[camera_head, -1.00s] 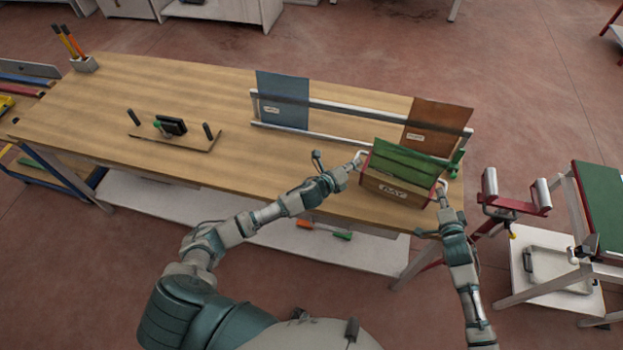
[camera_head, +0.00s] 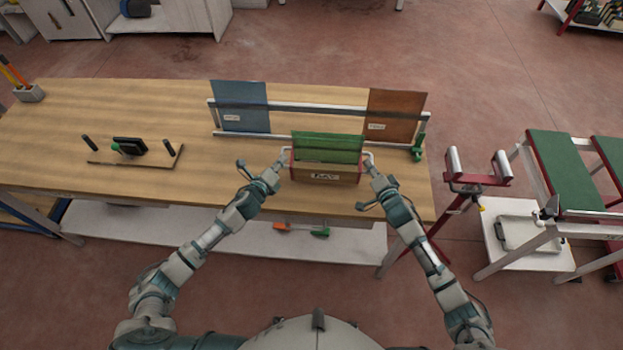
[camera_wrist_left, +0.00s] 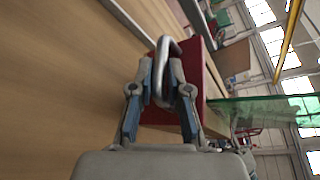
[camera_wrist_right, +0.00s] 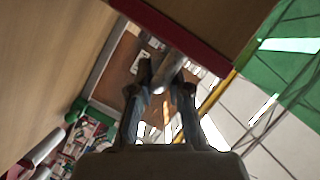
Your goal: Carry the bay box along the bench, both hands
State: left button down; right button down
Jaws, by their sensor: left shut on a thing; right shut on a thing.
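The bay box (camera_head: 325,175) is a wooden box with red ends, a label on its front and green sheets standing in it. It is at the right part of the bench (camera_head: 230,180), in front of the rack. My left gripper (camera_head: 280,166) is shut on the metal handle at the box's left end; the handle also shows in the left wrist view (camera_wrist_left: 163,62). My right gripper (camera_head: 371,168) is shut on the handle at the right end, seen in the right wrist view (camera_wrist_right: 165,72). I cannot tell whether the box's underside touches the bench.
A rail rack (camera_head: 310,107) behind the box holds a blue panel (camera_head: 240,104) and a brown panel (camera_head: 396,113). A board with black pegs (camera_head: 130,150) lies to the left. Bare bench top lies between. A red roller stand (camera_head: 477,182) is beyond the right end.

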pick_arm(q)
jog(key=shift+d, duration=0.3)
pick_arm(e)
jog(key=shift+a, duration=0.3)
